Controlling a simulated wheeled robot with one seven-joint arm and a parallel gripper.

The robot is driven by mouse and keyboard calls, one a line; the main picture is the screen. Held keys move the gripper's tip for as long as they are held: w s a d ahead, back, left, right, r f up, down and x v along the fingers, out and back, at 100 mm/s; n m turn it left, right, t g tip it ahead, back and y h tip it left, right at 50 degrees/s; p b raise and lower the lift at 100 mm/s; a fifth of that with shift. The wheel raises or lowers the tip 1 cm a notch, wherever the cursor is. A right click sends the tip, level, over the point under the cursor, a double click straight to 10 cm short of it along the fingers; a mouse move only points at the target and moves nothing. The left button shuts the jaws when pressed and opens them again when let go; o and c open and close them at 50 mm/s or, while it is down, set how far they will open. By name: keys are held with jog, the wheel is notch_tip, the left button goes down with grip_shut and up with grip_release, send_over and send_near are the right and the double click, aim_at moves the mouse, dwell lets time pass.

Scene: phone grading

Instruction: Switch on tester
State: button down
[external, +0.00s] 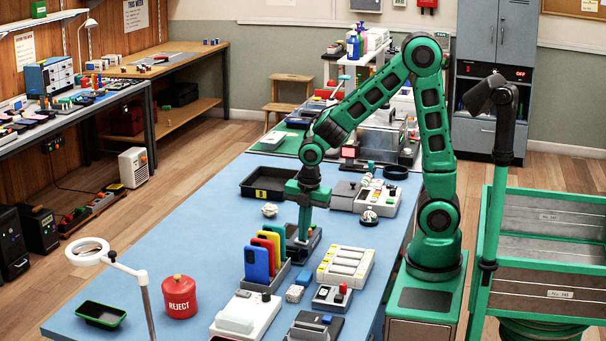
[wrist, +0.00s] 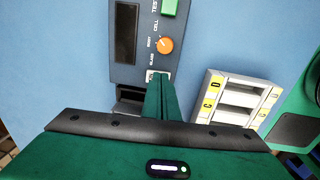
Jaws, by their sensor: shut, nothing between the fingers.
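The tester (wrist: 148,22) is a dark grey box in the wrist view, with a dark blank display (wrist: 126,32), a green TEST button (wrist: 170,7) and an orange knob (wrist: 164,45). A small pale part (wrist: 151,75), perhaps its switch, sits at the near edge of the panel, partly hidden by my fingers. My gripper (wrist: 161,78) is shut and empty, its tips over or at this part; I cannot tell whether they touch. In the external view my gripper (external: 304,236) points down at the tester (external: 315,238), which it partly covers.
A rack of upright coloured phones (external: 257,263) stands close in front of the tester. A white tray with slots (external: 345,266) is to its right. A black tray (external: 268,182) lies behind, a red REJECT pot (external: 179,297) front left. The blue table (external: 190,225) is clear at left.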

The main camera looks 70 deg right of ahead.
jog(key=shift+r, duration=0.15)
notch_tip(320, 180, up, 14)
jog(key=s, duration=0.1)
jog(key=shift+s+f, duration=0.2)
jog(key=shift+s, duration=0.2)
jog(key=w+f, duration=0.1)
jog(key=f, duration=0.3)
jog(key=w+f, duration=0.1)
jog(key=f, duration=0.4)
jog(key=w+f, duration=0.1)
jog(key=f, duration=0.3)
jog(key=shift+w+f, duration=0.15)
jog(key=shift+f, duration=0.2)
dwell(0.3)
